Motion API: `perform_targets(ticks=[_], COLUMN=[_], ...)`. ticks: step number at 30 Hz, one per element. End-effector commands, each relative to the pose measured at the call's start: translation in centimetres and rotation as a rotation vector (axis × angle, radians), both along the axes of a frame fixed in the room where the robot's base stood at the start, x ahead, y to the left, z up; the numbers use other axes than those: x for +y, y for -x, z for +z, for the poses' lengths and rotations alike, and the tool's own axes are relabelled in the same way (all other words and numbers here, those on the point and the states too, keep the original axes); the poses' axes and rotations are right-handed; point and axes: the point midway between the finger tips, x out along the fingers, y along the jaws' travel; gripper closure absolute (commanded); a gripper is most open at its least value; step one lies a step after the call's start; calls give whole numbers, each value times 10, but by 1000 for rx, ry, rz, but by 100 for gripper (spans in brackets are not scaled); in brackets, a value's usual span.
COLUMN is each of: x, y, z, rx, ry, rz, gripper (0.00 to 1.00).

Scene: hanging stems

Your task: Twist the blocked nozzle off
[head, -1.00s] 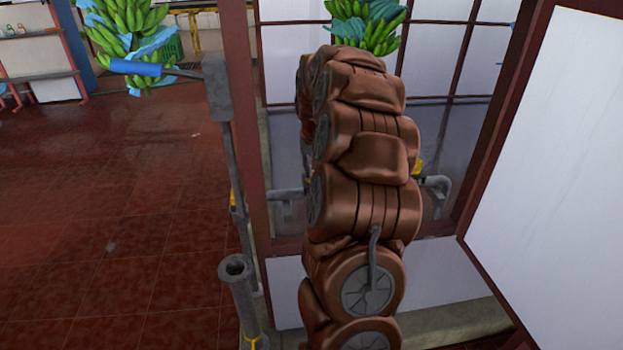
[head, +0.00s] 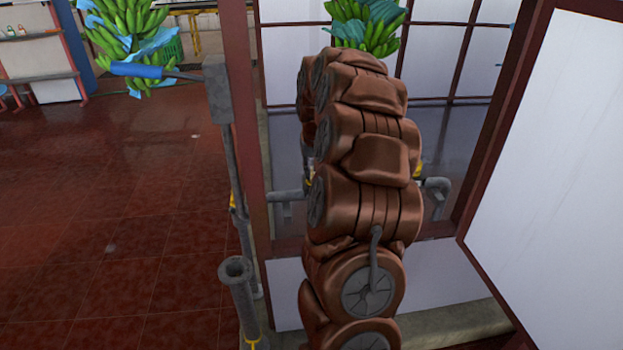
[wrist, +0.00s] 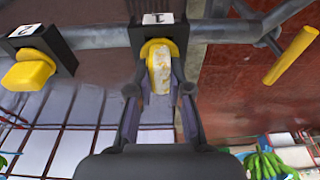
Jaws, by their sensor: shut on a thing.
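In the wrist view, the blocked nozzle (wrist: 160,68) is yellow with a pale, whitish crust over its face. It sits under the black block labelled 1 on the grey pipe. My gripper (wrist: 159,92) reaches up to it, with one finger on each side, and is shut on it. The nozzle still appears to meet the block. A second yellow nozzle (wrist: 28,74), clean-looking, sits at the block labelled 2 to the left. In the head view my arm hides the gripper and the nozzle it holds.
A yellow handle (wrist: 290,55) slants off the pipe at the right in the wrist view. In the head view, a blue-gripped lever (head: 137,69) sticks out from a grey post at left. Banana bunches (head: 365,25) hang behind. Red tiled floor (head: 110,220) lies open at left.

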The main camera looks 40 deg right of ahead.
Motion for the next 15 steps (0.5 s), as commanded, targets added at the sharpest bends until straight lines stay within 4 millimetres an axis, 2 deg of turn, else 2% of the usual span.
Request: perform_targets(ticks=[15], x=[0], y=[0], z=[6], rx=[-1], ry=[1], rz=[0], gripper=[100])
